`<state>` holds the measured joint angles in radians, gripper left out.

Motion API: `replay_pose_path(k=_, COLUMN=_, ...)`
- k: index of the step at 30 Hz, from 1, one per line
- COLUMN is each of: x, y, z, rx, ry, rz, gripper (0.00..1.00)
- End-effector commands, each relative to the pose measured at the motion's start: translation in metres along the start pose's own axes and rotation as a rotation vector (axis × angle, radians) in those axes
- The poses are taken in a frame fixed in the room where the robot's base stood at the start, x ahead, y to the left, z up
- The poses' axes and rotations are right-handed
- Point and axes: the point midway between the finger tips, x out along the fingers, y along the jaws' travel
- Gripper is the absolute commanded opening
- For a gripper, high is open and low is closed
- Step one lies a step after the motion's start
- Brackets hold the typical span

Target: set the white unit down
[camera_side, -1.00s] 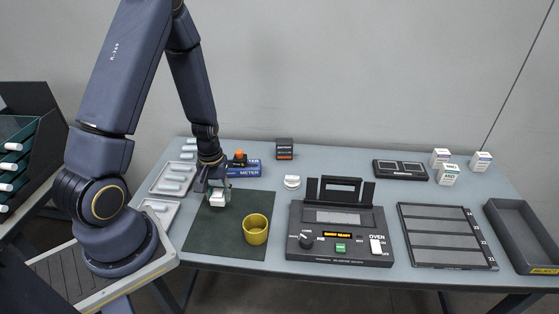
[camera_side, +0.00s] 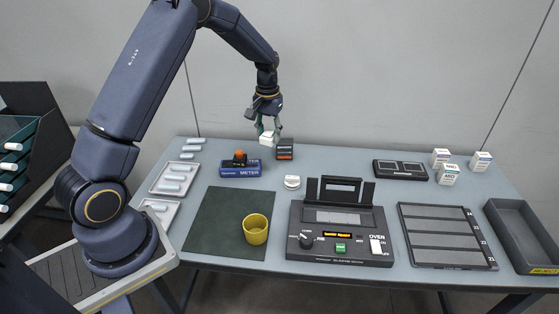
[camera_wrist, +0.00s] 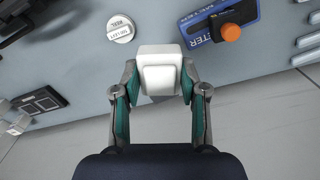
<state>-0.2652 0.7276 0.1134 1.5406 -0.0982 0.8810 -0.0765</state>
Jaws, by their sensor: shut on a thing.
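The white unit (camera_side: 267,138) is a small white block held between the fingers of my gripper (camera_side: 268,127). In the side view it is raised above the back of the table, close to the left of a small black box with an orange label. In the wrist view the white unit (camera_wrist: 158,72) fills the gap between the teal-padded fingers of my gripper (camera_wrist: 157,82), which are shut on it. The underside of the unit is hidden in the wrist view.
The blue meter (camera_side: 240,168) with its orange knob, the black box (camera_side: 285,149) and a round white tin (camera_side: 292,182) are nearby. The oven (camera_side: 340,225) stands mid-table. The green mat (camera_side: 215,225) holds a yellow cup (camera_side: 255,229) and is otherwise bare.

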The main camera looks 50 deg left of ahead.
Motion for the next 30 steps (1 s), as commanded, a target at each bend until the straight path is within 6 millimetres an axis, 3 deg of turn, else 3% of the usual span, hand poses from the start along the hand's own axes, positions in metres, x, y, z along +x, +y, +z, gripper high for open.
replay_pose_path(k=1, x=-0.001, y=0.017, z=-0.017, rx=0.044, ry=0.002, rz=0.000, gripper=0.09)
replay_pose_path(k=6, x=-0.005, y=0.076, z=-0.057, rx=0.185, ry=0.000, rz=0.000, gripper=0.09)
replay_pose_path(k=10, x=-0.002, y=0.125, z=-0.073, rx=0.288, ry=-0.002, rz=0.000, gripper=0.09)
replay_pose_path(k=15, x=0.010, y=0.174, z=-0.077, rx=0.383, ry=-0.001, rz=0.000, gripper=0.09)
replay_pose_path(k=22, x=0.032, y=0.213, z=-0.069, rx=0.452, ry=-0.002, rz=0.000, gripper=0.09)
replay_pose_path(k=30, x=0.056, y=0.228, z=-0.054, rx=0.485, ry=-0.001, rz=0.000, gripper=0.09)
